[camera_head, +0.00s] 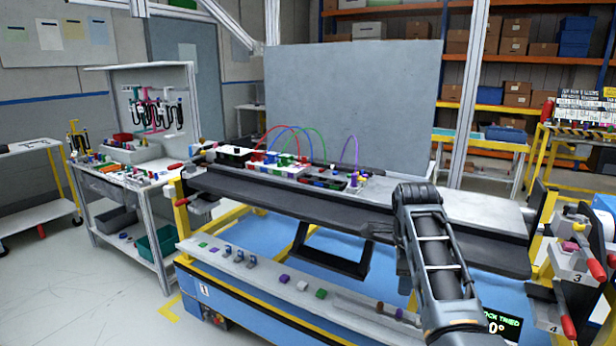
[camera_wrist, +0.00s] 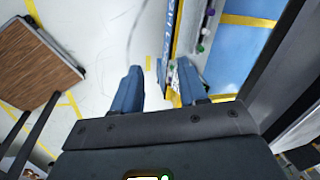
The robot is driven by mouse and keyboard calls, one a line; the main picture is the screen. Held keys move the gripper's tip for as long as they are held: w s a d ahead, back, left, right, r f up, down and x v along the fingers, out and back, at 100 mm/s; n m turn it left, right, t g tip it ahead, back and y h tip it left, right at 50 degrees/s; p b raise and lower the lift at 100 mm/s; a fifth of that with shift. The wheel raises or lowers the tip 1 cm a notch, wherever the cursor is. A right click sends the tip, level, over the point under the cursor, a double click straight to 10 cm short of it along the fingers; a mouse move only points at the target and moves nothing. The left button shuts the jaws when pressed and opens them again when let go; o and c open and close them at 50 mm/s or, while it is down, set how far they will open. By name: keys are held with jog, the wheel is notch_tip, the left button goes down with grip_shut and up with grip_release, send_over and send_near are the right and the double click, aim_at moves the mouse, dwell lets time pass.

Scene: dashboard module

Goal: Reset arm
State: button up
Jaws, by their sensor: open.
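My gripper (camera_wrist: 160,88) shows in the wrist view with its two blue fingers spread apart and nothing between them. Below it in that view are pale floor and the yellow and blue edge of the workstation. My arm crosses the front right of the dashboard module in the head view. I cannot clearly make out the fingers there. The dashboard module (camera_head: 300,202) is a long dark panel across the workstation. Red, blue, green and purple cables (camera_head: 288,130) arch above the parts behind it.
Small coloured parts stand along the workstation's front ledge (camera_head: 262,272). Red-handled clamps (camera_head: 567,325) stick out at the right end. A side bench (camera_head: 150,178) with tools and bins stands at left. A brown-topped table (camera_wrist: 40,60) shows in the wrist view. Floor at front left is clear.

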jog(key=s+d+f+n+t+h, duration=0.1)
jog(key=s+d+f+n, duration=0.1)
jog(key=s+f, duration=0.45)
jog(key=s+d+f+n+t, duration=0.2)
jog(key=s+d+f+n, duration=0.15)
jog(key=f, duration=0.65)
jog(key=s+f+n+t, duration=0.2)
jog(key=s+f+n, duration=0.1)
jog(key=s, duration=0.6)
jog(key=s+f+n+t, duration=0.1)
jog(key=s+f+n, duration=0.15)
jog(key=s, duration=0.65)
jog(key=s+a+r+n+t+y, duration=0.1)
jog(key=s+r+n+t, duration=0.15)
jog(key=s, duration=0.65)
jog(key=s+a+r+n+t, duration=0.1)
jog(key=s+r+n, duration=0.25)
jog(key=s, duration=0.55)
jog(key=s+a+r+n+t, duration=0.1)
jog(key=s+r+n, duration=0.1)
jog(key=s+r, duration=0.4)
jog(key=s+a+r+n+t+y+b, duration=0.1)
jog(key=s+r, duration=0.5)
jog(key=r, duration=0.6)
jog(key=shift+s+a+r+n+t, duration=0.25)
jog(key=shift+a+n+t, duration=0.25)
jog(key=shift+a+t, duration=0.15)
